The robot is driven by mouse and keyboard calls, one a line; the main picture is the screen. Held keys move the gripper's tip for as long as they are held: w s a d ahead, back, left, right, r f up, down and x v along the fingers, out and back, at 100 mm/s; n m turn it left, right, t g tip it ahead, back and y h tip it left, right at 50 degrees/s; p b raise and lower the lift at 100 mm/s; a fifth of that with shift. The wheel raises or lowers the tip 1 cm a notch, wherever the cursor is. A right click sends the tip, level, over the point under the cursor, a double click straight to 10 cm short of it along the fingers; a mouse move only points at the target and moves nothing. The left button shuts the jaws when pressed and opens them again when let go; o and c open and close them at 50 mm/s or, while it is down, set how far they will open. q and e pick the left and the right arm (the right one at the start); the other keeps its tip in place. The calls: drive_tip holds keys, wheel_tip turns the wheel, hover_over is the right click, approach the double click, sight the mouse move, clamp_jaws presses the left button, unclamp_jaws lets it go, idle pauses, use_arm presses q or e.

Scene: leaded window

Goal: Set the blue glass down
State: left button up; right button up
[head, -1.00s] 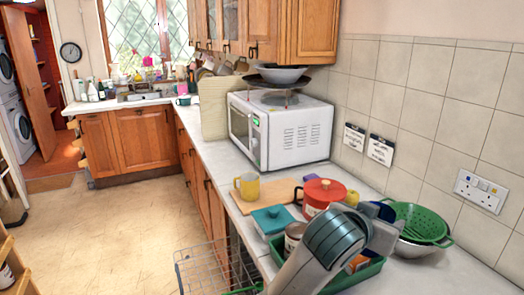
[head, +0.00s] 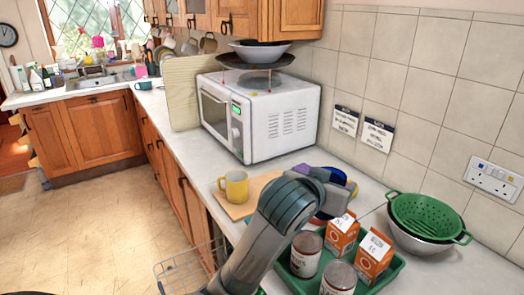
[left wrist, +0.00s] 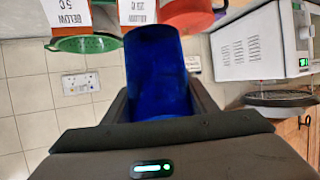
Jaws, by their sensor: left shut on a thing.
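The blue glass (left wrist: 158,72) is held between the two fingers of my left gripper (left wrist: 160,112), filling the gap in the left wrist view. In the head view, my left gripper (head: 336,188) is above the counter, behind the green tray, and a little of the blue glass (head: 341,203) shows by it. My own arm hides most of that area. I cannot tell from these views how far the glass is from the counter. My right gripper is not in view.
A green tray (head: 386,284) holds cans and orange cartons (head: 374,257). A green colander (head: 428,217) sits in a metal bowl at the right. A yellow mug (head: 236,187) is on a wooden board. A white microwave (head: 280,122) stands behind. A red pot (left wrist: 196,14) is near the glass.

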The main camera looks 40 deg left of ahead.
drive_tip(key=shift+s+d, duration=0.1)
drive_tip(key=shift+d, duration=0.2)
